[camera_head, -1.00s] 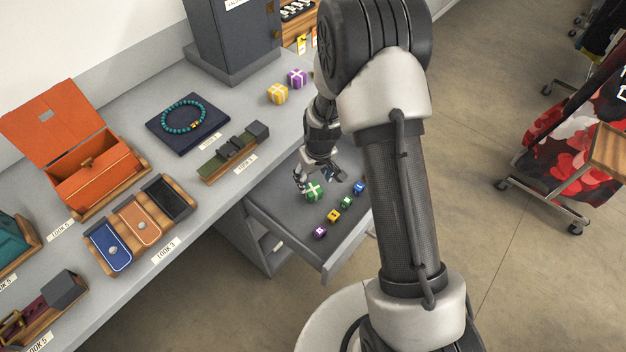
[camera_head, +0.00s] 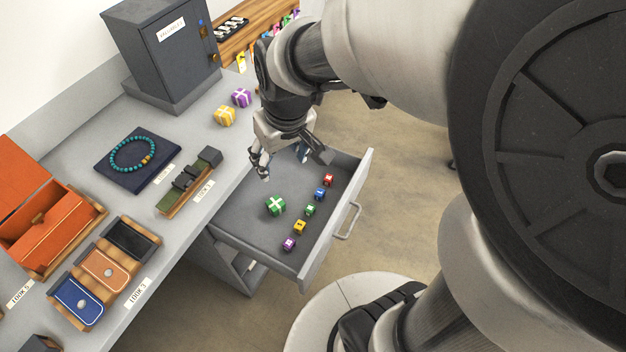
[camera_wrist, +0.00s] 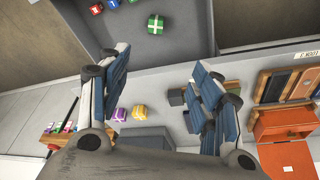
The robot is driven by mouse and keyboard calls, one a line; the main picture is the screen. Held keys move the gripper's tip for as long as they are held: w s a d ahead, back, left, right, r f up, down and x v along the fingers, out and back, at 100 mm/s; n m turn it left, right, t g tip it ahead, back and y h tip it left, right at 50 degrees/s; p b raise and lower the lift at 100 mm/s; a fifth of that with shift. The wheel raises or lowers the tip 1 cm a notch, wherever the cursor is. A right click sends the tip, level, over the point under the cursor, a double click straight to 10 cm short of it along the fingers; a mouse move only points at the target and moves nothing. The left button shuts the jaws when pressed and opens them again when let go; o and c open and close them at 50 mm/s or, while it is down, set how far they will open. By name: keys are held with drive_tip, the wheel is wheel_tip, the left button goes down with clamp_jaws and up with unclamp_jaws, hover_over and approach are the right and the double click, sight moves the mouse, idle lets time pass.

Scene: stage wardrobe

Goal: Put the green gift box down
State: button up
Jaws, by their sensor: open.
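The green gift box (camera_head: 275,205) with a white ribbon rests on the floor of the open grey drawer (camera_head: 240,218). It also shows near the top of the wrist view (camera_wrist: 155,24). My gripper (camera_head: 283,166) is open and empty, raised above the back part of the drawer and clear of the box. In the wrist view its two blue-padded fingers (camera_wrist: 160,90) stand wide apart with nothing between them.
Several small coloured cubes (camera_head: 309,210) lie in a row along the drawer's front side. Yellow (camera_head: 225,116) and purple (camera_head: 241,97) gift boxes sit on the counter beside a dark grey safe (camera_head: 165,50). Display trays (camera_head: 105,270) and an orange box (camera_head: 45,230) stand at left.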

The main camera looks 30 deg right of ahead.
drive_tip(key=s+r, duration=0.3)
drive_tip(key=s, duration=0.5)
drive_tip(key=s+r+m+t, duration=0.1)
drive_tip(key=s+r, duration=0.3)
drive_tip(key=s, duration=0.3)
drive_tip(key=shift+s+d, duration=0.3)
drive_tip(key=shift+s, duration=0.05)
drive_tip(key=shift+c, duration=0.3)
